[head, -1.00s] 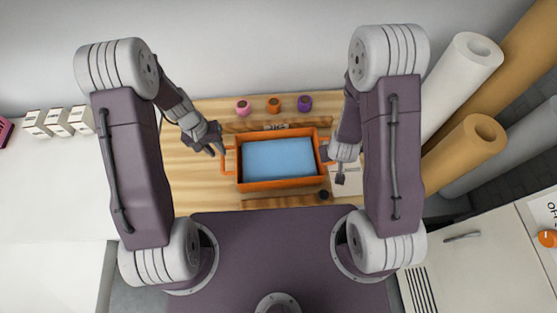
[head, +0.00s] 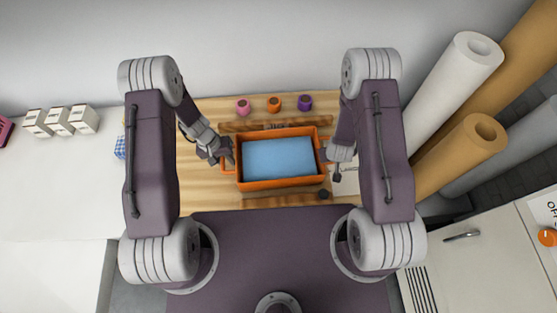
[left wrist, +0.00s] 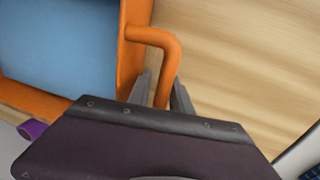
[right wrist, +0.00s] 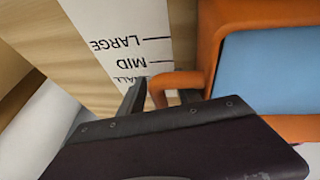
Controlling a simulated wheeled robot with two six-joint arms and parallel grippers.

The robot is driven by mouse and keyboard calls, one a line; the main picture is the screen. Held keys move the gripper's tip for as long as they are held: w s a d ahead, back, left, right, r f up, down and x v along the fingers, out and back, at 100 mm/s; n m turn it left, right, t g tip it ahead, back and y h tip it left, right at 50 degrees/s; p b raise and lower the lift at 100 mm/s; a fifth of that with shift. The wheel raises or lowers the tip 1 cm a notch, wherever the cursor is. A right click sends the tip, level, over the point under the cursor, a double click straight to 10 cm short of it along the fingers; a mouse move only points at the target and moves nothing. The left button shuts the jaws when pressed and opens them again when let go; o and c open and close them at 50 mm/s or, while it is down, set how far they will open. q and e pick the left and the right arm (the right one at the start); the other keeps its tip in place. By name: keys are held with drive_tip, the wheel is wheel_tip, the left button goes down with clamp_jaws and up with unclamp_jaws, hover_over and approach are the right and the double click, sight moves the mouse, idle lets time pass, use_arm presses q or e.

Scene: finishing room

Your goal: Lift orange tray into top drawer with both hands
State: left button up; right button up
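The orange tray (head: 278,184) with a light blue inside sits on the wooden worktop. It has a loop handle at each end. My left gripper (head: 230,158) is at the tray's left handle; in the left wrist view, its two open fingers (left wrist: 162,92) stand on either side of the orange handle (left wrist: 168,50). My right gripper (head: 324,154) is at the right end; in the right wrist view, its open fingers (right wrist: 160,97) straddle the right handle (right wrist: 176,82), with space between them. No top drawer can be made out.
Wooden strips (head: 285,200) lie in front of and behind the tray. Pink (head: 243,107), orange (head: 274,104) and purple (head: 305,102) pots stand behind it. A size card (right wrist: 125,45) lies right of the tray. Large rolls (head: 462,158) stand at the right; white boxes (head: 60,121) are far left.

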use_arm(q)
clamp_jaws()
use_arm(e)
drive_tip(key=c, duration=0.7)
clamp_jaws()
drive_tip(key=shift+r, duration=0.1)
idle(0.3)
